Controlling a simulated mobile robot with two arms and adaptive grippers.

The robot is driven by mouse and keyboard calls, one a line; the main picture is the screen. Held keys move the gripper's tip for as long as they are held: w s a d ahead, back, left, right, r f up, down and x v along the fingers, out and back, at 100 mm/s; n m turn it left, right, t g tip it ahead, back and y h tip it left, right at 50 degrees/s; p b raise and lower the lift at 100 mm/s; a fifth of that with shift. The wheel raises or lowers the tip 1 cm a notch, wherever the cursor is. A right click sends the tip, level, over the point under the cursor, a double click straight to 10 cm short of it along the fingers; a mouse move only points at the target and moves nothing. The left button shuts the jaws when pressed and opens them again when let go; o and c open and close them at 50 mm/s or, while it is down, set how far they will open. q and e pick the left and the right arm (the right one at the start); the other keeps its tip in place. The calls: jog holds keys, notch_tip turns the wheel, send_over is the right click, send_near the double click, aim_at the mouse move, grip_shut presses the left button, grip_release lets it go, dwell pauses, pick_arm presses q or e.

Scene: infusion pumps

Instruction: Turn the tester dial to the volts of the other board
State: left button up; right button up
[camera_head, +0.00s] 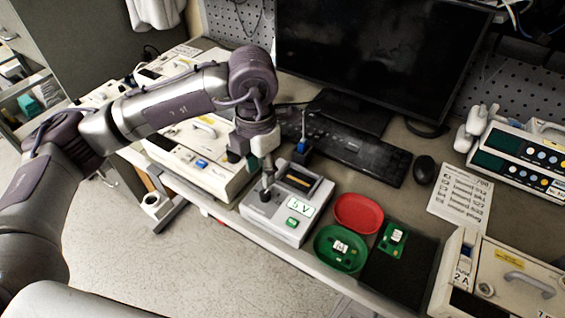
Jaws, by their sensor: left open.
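The tester (282,225) is a pale box at the bench's front edge. Its top has a dark slot, a green button (292,222) and a white label that seems to read "5 V" (301,208). A dark dial (265,194) sits at its left side, partly hidden by my gripper. My left gripper (264,174) is open, pointing down just above the dial; I cannot tell whether it touches. Another small board (341,247) lies in the green dish (329,261). Their markings are too small to read. My right gripper is out of view.
A red dish (358,213) lies beside the green one. A printed sheet (461,195), mouse (425,169), keyboard (365,155) and monitor (375,55) are behind. Pale pump cases stand left (200,165) and right (505,275). A blue-topped dark item (303,147) stands behind the tester.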

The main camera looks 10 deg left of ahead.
aim_at(265, 193)
pick_arm(q)
jog(key=shift+w+d+f, duration=0.1)
jog(key=shift+w+d, duration=0.25)
jog(key=shift+d, duration=0.3)
jog(key=f, duration=0.1)
jog(key=a+f+b, duration=0.1)
jog(key=shift+s+a+f, duration=0.2)
jog(key=shift+s+f, duration=0.1)
jog(key=shift+s, duration=0.1)
jog(key=f+b, duration=0.1)
jog(key=f, duration=0.3)
jog(key=shift+w+d+b, duration=0.2)
jog(key=shift+d+b, duration=0.15)
jog(key=shift+d, duration=0.05)
jog(key=shift+a, duration=0.2)
jog(key=c, duration=0.4)
jog(key=shift+d, duration=0.1)
grip_shut()
jog(key=n, duration=0.3)
jog(key=shift+f, duration=0.1)
jog(key=n, duration=0.4)
jog(key=shift+n+b, duration=0.3)
jog(key=shift+n, duration=0.1)
jog(key=shift+o, duration=2.2)
grip_release()
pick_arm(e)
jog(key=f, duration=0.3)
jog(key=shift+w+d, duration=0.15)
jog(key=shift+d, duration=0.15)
